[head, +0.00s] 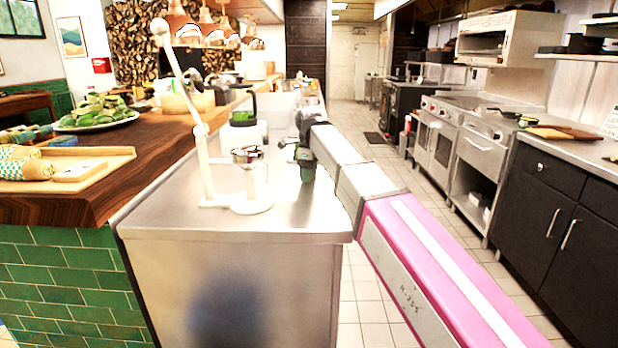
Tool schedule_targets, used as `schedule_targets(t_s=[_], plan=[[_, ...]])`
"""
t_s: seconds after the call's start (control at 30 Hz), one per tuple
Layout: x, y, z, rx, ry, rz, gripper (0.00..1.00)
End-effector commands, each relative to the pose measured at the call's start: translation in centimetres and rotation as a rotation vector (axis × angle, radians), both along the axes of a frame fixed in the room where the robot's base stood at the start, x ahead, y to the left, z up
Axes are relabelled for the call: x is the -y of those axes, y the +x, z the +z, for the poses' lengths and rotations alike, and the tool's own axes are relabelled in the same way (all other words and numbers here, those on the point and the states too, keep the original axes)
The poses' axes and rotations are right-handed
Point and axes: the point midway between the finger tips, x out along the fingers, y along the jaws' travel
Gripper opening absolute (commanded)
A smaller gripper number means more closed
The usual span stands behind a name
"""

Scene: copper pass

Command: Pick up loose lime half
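I cannot make out a separate loose lime half in the head view. A plate (98,126) heaped with green pieces (100,108), which look like limes, stands on the wooden counter at the left. A white lever press (203,150) with a small metal cup (246,155) stands on the steel counter. My pink and grey arm reaches in from the lower right over the steel counter. Its dark end is beside a small dark, greenish shape (306,165), just right of the press. I cannot tell whether this is my gripper or an object; no fingertips show clearly.
The steel counter (180,217) has bare room at its front. A blender-like appliance (243,112) stands behind the press. A wooden tray (100,172) with patterned rolls lies on the wooden counter. Stoves and dark cabinets (560,215) line the right, across a tiled aisle.

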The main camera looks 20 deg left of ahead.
Motion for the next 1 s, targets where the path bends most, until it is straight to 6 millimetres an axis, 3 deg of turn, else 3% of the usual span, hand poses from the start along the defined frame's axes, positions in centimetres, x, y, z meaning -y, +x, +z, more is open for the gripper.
schedule_targets(t_s=[0.53,0.67,0.8,1.0], plan=[[0.0,0.0,0.6,0.000,0.000,0.000,0.42],[-0.1,0.1,1.7,0.001,0.000,0.000,0.42],[-0.1,0.1,4.2,0.001,0.001,0.000,0.42],[-1.1,-4.6,6.7,0.001,0.001,0.003,0.42]])
